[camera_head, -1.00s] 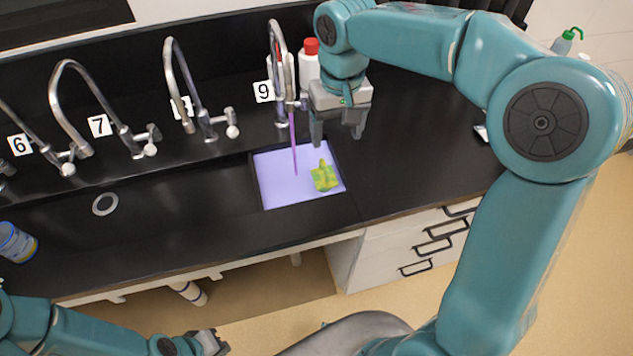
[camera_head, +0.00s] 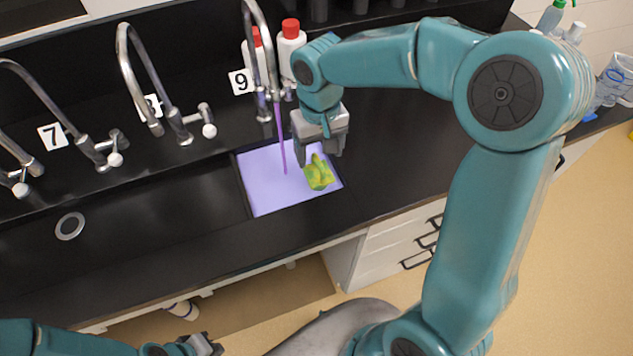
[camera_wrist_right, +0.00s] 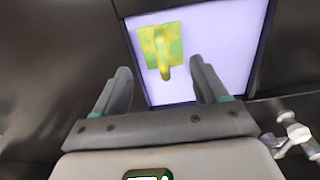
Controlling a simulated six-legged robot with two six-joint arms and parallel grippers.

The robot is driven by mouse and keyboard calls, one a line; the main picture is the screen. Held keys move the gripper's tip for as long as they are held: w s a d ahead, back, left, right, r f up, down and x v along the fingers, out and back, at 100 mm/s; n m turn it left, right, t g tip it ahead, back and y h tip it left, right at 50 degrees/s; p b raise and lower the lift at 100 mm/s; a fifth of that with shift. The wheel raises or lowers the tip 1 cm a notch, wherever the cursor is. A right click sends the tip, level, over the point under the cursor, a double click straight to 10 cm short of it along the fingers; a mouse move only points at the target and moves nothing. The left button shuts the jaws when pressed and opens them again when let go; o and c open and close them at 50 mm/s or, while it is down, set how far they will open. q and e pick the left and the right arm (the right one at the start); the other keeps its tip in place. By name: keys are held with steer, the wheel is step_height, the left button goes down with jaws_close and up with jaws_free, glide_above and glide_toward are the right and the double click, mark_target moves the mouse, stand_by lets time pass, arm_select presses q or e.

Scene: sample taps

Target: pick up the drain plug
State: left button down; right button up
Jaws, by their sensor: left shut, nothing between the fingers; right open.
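The drain plug appears to be the yellow-green piece (camera_head: 319,174) with a raised handle, in the right part of the purple-filled sink (camera_head: 262,193). It also shows in the right wrist view (camera_wrist_right: 163,45), a square plate with an upright grip. My right gripper (camera_head: 320,155) is open and empty, just above and behind the plug, with fingers pointing down. In the right wrist view its two fingers (camera_wrist_right: 160,72) stand apart, with the plug ahead between them and not touched. My left gripper (camera_head: 203,345) is shut and empty at the bottom edge, well away from the sink.
A purple stream (camera_head: 281,140) falls from tap 9 (camera_head: 262,45) into the sink, left of my right gripper. White bottles with red caps (camera_head: 291,45) stand behind. More taps (camera_head: 165,85) line the back to the left. The black counter (camera_head: 400,150) is clear right of the sink.

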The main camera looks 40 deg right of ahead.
mark_target(318, 178)
steer(key=shift+s+f, duration=0.1)
steer(key=shift+f, duration=0.55)
steer(key=shift+s+a+f, duration=0.2)
steer(key=shift+s+f, duration=0.15)
steer(key=shift+f, duration=0.05)
step_height(318, 178, down, 4)
steer(key=shift+w+a+f+p, duration=0.1)
steer(key=shift+p, duration=0.2)
steer(key=shift+f, duration=0.3)
steer(key=shift+a, duration=0.1)
steer(key=shift+c, duration=0.3)
steer(key=c, duration=0.8)
